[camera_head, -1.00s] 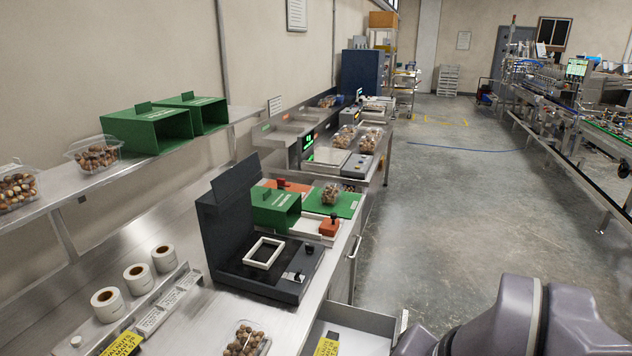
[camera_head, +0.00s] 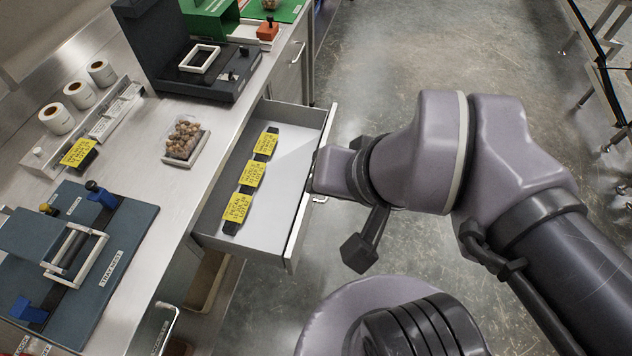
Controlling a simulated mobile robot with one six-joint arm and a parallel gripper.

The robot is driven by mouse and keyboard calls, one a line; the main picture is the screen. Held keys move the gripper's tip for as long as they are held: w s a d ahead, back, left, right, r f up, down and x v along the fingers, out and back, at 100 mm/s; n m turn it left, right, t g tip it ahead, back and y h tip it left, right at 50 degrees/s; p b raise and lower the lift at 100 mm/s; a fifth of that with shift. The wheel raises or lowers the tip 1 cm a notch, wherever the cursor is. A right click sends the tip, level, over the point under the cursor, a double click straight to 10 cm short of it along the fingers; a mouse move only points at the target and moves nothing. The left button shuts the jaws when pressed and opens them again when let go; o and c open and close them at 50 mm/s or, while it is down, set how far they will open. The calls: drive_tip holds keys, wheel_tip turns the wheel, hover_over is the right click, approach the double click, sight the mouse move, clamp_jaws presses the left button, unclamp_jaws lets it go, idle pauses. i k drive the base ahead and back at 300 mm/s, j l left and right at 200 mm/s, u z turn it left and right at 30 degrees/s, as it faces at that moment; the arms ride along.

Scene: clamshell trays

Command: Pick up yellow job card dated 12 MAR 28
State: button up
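Three yellow cards lie in a row in the open drawer: a far one (camera_head: 266,143), a middle one (camera_head: 252,174) and a near one (camera_head: 237,208). Each sits in a dark holder. A fourth yellow card (camera_head: 78,153) is on the bench by the label rolls. All carry black print, too small for me to read a date with certainty. My gripper (camera_head: 316,178) is at the drawer's right front edge, beside its handle, to the right of the cards. Its fingers are mostly hidden by my arm, so I cannot tell whether they are open.
The drawer (camera_head: 295,232) is pulled out from under the steel bench, its floor right of the cards bare. On the bench are a clamshell of nuts (camera_head: 184,137), a blue tray-nest fixture (camera_head: 125,238), a dark hinged device (camera_head: 225,82) and label rolls (camera_head: 57,118). Open floor lies right.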

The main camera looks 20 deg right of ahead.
sight(75, 155)
drive_tip(key=u, duration=1.4)
